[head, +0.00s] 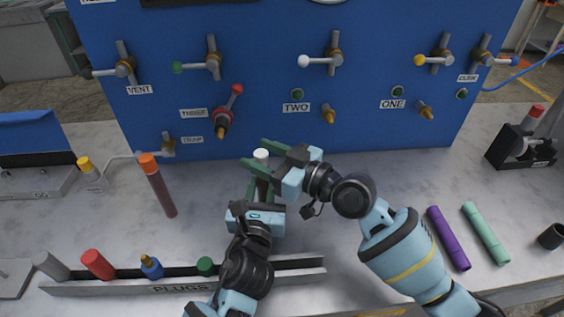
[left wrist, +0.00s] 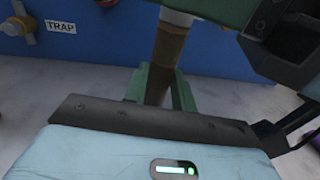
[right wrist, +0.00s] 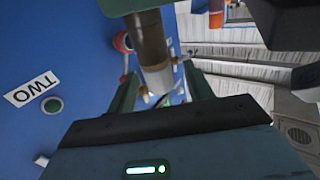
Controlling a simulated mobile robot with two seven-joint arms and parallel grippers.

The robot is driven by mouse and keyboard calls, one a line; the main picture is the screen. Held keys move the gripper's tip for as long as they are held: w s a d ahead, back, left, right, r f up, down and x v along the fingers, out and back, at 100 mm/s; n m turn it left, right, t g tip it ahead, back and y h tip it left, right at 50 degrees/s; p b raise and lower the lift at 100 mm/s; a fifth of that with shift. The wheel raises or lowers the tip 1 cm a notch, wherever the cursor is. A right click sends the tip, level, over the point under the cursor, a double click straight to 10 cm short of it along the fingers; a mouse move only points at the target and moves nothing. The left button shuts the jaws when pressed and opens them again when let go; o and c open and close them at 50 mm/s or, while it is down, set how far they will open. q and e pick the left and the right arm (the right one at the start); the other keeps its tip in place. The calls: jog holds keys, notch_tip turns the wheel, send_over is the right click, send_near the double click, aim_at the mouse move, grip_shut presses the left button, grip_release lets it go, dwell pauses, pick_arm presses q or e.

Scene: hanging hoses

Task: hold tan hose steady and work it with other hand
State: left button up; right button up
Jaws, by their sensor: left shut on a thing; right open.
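The tan hose (left wrist: 167,52) is a short brown-tan tube with a pale end (head: 261,155). In the left wrist view it stands between the green fingers of my left gripper (left wrist: 160,88), which is shut on it. My left gripper also shows low in the head view (head: 258,190). My right gripper (head: 256,154) is open, coming from the right, with its fingers on either side of the pale end. In the right wrist view the hose (right wrist: 152,45) hangs between the spread fingers (right wrist: 160,88); I cannot tell whether they touch it.
A blue panel (head: 270,90) with valves and ports stands behind. A grey plugs rack (head: 110,286) lies in front. Purple (head: 449,238) and mint (head: 486,233) tubes lie at right. A black holder (head: 508,150) stands far right.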

jog(key=shift+x, duration=0.95)
jog(key=c, duration=1.1)
jog(key=shift+o, duration=0.2)
jog(key=shift+r, duration=0.8)
jog(key=shift+r, duration=2.1)
jog(key=shift+r, duration=0.1)
jog(key=shift+r, duration=1.45)
